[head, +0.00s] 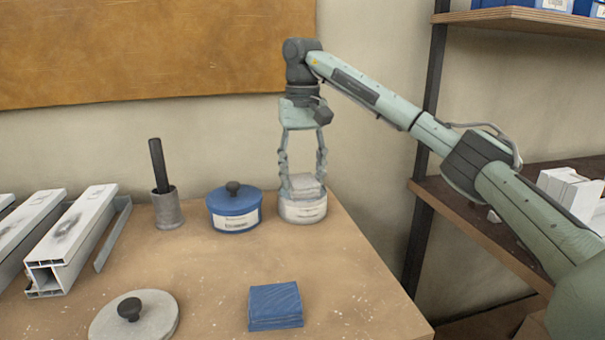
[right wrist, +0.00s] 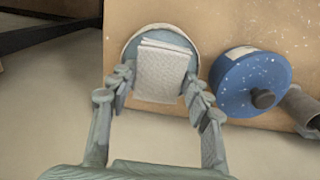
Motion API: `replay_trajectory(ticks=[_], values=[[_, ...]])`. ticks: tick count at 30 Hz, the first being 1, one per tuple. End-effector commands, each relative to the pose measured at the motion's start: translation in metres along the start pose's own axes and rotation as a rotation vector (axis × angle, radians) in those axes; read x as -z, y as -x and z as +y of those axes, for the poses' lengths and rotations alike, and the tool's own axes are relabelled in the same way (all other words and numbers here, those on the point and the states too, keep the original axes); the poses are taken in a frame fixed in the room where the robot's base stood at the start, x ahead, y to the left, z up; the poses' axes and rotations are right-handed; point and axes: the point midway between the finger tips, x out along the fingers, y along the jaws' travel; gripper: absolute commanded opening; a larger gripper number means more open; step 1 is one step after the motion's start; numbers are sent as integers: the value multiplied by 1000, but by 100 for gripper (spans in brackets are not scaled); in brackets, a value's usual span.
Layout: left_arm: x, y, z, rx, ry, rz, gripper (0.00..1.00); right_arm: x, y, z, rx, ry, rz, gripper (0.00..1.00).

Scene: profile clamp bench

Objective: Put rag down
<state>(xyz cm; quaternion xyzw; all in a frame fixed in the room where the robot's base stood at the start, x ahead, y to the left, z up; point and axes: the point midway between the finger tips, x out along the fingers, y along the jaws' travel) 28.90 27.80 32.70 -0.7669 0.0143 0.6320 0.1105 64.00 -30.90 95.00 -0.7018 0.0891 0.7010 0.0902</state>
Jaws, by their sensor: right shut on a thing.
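A folded pale grey-white rag (head: 304,183) is between the fingers of my right gripper (head: 303,188). The gripper points down and is shut on it. The rag is at the mouth of a round pale tin (head: 303,211) with a label, at the back right of the bench. In the right wrist view the rag (right wrist: 161,70) shows as a stack of layers over the tin's round opening (right wrist: 133,47). I cannot tell whether the rag touches the tin's inside. My left gripper is out of view.
A blue lidded tin (head: 234,211) stands close left of the pale tin, then a grey cup (head: 167,209) with a dark rod. A folded blue cloth (head: 275,306) and a grey knobbed lid (head: 135,317) lie in front. White profiles (head: 70,240) lie left. The bench middle is clear.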

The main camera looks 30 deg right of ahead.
Motion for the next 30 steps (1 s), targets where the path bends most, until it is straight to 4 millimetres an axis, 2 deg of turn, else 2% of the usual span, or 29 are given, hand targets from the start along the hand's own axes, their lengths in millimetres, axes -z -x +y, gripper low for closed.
replay_trajectory(ticks=[3, 4, 9, 20, 23, 30], values=[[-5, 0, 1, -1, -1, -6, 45, 0, -3, 0, 0, 0, -1, 26], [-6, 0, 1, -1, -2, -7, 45, 0, -3, 0, 0, 0, 0, 51], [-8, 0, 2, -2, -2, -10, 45, 0, -3, 0, 0, 0, -1, 70], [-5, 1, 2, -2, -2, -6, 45, 0, 3, 0, 0, 0, 1, 70], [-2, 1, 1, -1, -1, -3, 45, 1, 15, 0, 0, 0, 3, 70], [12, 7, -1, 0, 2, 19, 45, 0, 65, 0, 0, -1, 5, 70]])
